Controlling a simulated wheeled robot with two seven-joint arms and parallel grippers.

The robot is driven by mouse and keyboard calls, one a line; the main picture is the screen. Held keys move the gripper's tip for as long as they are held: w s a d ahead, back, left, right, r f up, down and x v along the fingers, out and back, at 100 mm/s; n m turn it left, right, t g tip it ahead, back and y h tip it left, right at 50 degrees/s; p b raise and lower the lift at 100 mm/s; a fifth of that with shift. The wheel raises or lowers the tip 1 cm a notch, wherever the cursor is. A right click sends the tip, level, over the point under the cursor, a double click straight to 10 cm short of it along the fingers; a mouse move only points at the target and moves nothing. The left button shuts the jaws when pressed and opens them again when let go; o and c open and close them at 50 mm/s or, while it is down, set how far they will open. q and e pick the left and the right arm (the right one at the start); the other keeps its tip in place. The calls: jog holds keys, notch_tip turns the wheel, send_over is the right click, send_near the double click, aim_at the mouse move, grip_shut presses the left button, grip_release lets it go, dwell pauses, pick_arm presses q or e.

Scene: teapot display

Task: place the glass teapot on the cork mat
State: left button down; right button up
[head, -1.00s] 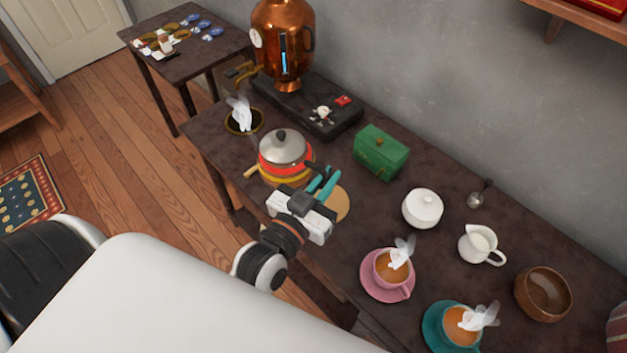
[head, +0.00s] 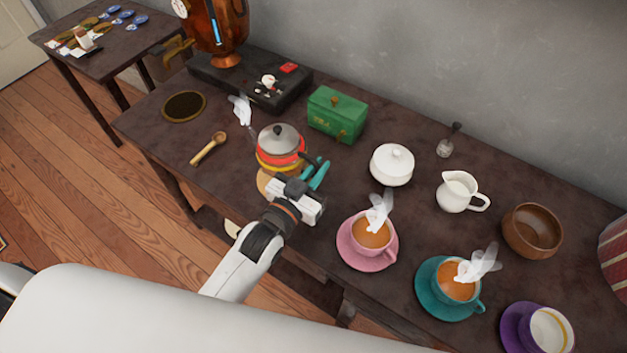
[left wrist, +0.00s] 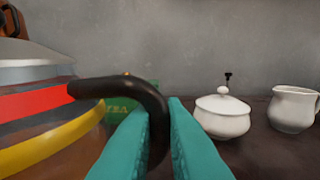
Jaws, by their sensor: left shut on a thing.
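The glass teapot (head: 279,158) has red and yellow bands, a grey lid and a black handle. Steam rises by its spout on the left. My left gripper (head: 317,174), with teal fingers, is shut on the black handle, which shows between the fingers in the left wrist view (left wrist: 156,120). The teapot looks upright. The round tan cork mat (head: 265,184) shows only by its left front edge, below the teapot. The teapot and my gripper hide the rest. I cannot tell whether the teapot touches the mat. My right gripper is not in view.
A green box (head: 337,114) stands behind the teapot. A white sugar bowl (head: 391,166), creamer (head: 459,192) and pink cup (head: 371,233) stand to the right. A wooden scoop (head: 209,148) and a dark round pad (head: 184,106) lie to the left.

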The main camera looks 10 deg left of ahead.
pick_arm(q)
notch_tip(320, 180, down, 3)
jog(key=shift+f, duration=0.4)
jog(key=shift+f+b, duration=0.1)
jog(key=shift+b, duration=0.2)
jog(key=c, duration=1.9)
grip_release()
jog(key=shift+f, duration=0.25)
jog(key=o, duration=0.4)
jog(key=shift+r, duration=0.15)
jog(key=v, duration=1.2)
